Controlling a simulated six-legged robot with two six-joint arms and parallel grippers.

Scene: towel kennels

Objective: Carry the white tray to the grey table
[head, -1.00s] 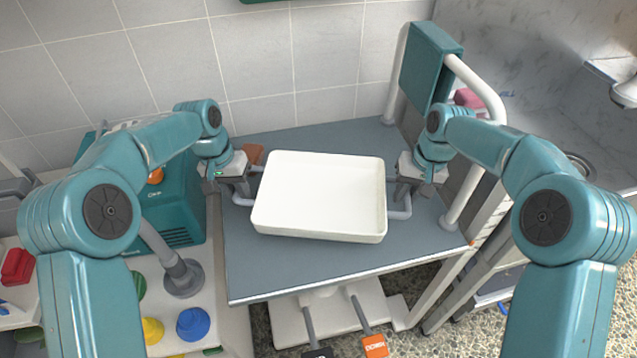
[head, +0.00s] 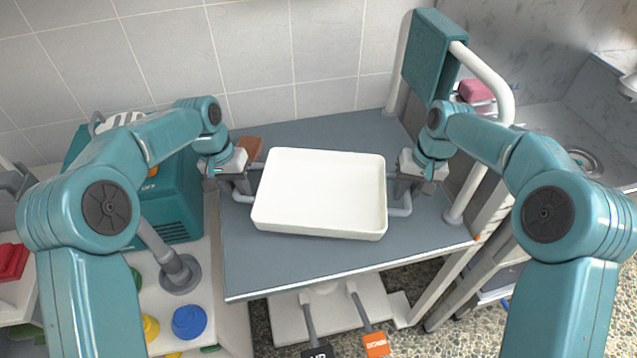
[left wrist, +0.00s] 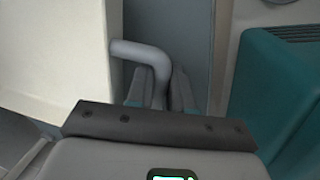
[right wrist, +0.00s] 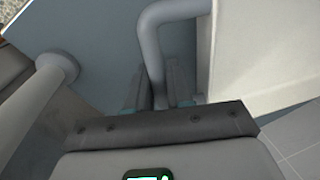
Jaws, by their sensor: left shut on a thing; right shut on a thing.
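The white tray (head: 320,192) is empty and has a grey bar handle on each side. In the head view it appears over the grey table (head: 290,268); I cannot tell whether it touches the top or is held just above it. My left gripper (head: 243,190) is shut on the tray's left handle, which also shows between the fingers in the left wrist view (left wrist: 150,60). My right gripper (head: 402,188) is shut on the right handle, seen in the right wrist view (right wrist: 153,50). The fingertips are partly hidden in the head view.
A teal machine (head: 170,215) stands left of the table. A teal box on a white rail (head: 435,55) rises at the table's right back. A brown block (head: 248,148) lies behind the left gripper. Pedals (head: 375,343) stick out below the front edge. A tiled wall is behind.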

